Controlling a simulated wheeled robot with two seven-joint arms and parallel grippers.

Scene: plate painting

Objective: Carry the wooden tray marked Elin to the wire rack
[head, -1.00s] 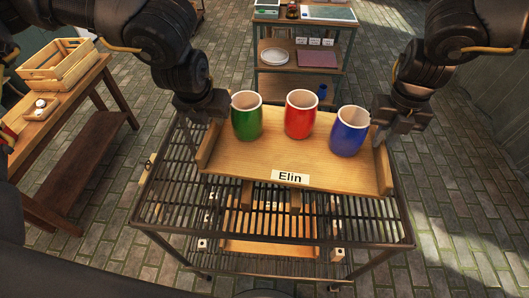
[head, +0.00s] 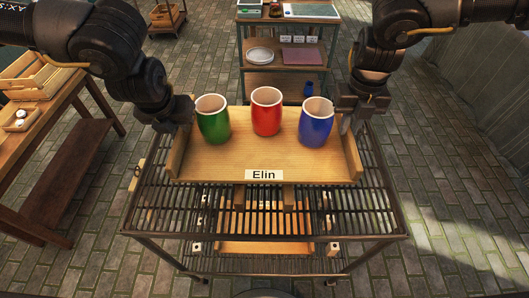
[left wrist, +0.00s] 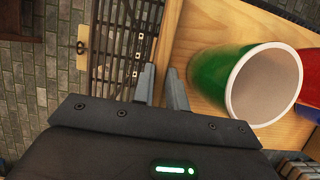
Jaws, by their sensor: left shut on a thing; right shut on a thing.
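The wooden tray marked Elin (head: 225,160) is level over the back part of the wire rack's (head: 265,237) top. I cannot tell whether it touches the bars. A green cup (head: 213,126), a red cup (head: 266,117) and a blue cup (head: 316,128) stand upright on it. My left gripper (head: 186,120) is shut on the tray's left end. My right gripper (head: 347,122) is shut on its right end. In the left wrist view, my left gripper's fingers (left wrist: 162,80) are at the tray's end wall, beside the green cup (left wrist: 215,80).
A wooden bench (head: 68,125) with a crate (head: 38,75) stands at the left. A shelf unit (head: 258,78) with plates stands behind the rack. A lower shelf of the rack holds wooden pieces. The paved floor at the right (head: 450,180) is clear.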

